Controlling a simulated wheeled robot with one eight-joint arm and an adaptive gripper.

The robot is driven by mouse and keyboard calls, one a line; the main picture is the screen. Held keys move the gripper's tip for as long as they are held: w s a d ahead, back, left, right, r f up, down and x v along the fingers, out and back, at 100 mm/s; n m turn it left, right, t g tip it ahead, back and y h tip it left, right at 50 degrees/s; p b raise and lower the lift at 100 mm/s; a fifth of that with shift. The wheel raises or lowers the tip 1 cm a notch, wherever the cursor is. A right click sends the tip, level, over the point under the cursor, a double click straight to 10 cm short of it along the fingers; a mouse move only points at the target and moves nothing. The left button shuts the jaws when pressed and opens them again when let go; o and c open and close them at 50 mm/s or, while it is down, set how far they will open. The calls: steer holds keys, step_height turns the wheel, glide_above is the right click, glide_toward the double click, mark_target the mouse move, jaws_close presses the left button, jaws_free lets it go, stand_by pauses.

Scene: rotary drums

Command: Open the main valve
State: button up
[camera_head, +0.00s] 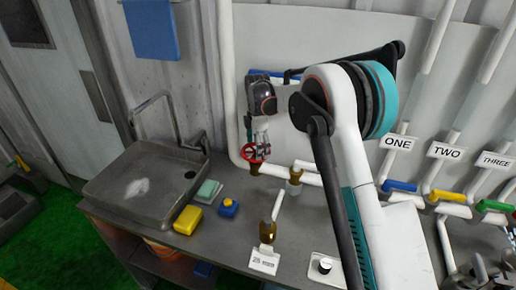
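A red valve wheel (249,153) sits on the white pipework at the wall, right of the sink. I take it for the main valve, but no label shows on it. My gripper (260,148) points down at the wheel and overlaps its right side in the picture. The fingers are small and partly merge with the wheel, so I cannot tell whether they are closed on it or only beside it. A brass fitting (256,168) shows just below the wheel.
A grey sink (145,185) with a faucet is at the left. A yellow block (187,220) and a blue item (229,208) lie on the counter. A brass tap (267,232) stands in front. Blue (399,186), yellow (447,196) and green (494,206) handles are at the right, under signs.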

steer(key=shift+s+a+f+n, duration=0.1)
steer(key=shift+f+n, duration=0.1)
steer(key=shift+n, duration=0.7)
steer(key=o, duration=0.8)
steer(key=shift+o, duration=0.6)
steer(key=shift+w+a, duration=0.2)
steer(key=shift+d+r, duration=0.1)
steer(key=shift+d, duration=0.1)
